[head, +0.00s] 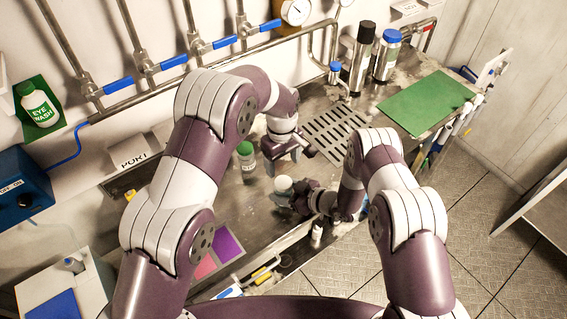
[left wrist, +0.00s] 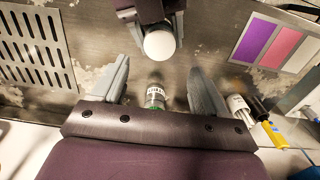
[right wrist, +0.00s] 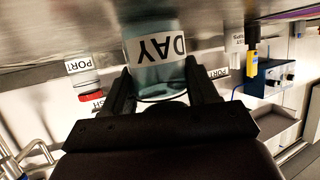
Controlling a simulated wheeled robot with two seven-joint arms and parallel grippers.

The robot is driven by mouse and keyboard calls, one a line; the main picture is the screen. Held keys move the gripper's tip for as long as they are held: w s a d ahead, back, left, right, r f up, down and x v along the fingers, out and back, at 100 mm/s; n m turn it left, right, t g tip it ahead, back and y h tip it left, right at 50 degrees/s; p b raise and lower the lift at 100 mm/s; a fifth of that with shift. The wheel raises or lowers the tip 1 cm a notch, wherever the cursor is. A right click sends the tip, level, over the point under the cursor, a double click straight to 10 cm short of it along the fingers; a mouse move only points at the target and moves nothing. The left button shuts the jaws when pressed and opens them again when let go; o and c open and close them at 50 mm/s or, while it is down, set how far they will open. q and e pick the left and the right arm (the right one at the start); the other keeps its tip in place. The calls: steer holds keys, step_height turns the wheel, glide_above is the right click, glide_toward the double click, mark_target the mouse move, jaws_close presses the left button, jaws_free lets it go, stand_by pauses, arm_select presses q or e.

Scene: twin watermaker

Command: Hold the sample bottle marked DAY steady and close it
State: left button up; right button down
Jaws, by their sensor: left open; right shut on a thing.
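The sample bottle marked DAY (right wrist: 155,50) is a pale teal, see-through bottle. Its label is upside down in the right wrist view. My right gripper (right wrist: 163,85) is shut on it, one finger on each side. In the head view a round white top (head: 283,184) shows at my right gripper (head: 298,197); it also shows in the left wrist view (left wrist: 159,45). I cannot tell whether this top is a seated cap. My left gripper (left wrist: 160,75) is open and empty above the counter, close to the white top and apart from it.
A green-capped bottle (head: 245,155) stands left of my left gripper; it also shows in the left wrist view (left wrist: 155,97). A drain grille (head: 335,130) and green board (head: 427,102) lie to the right. Purple and pink cards (head: 228,241) lie at the front left. Pipes with blue-handled valves (head: 173,62) line the wall.

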mark_target(283, 182)
arm_select(q)
steer(key=shift+f, duration=0.1)
step_height(283, 182, down, 8)
steer(key=shift+d+r, duration=0.1)
stand_by(0.5)
steer(key=c, duration=1.1)
steer(key=m, duration=0.3)
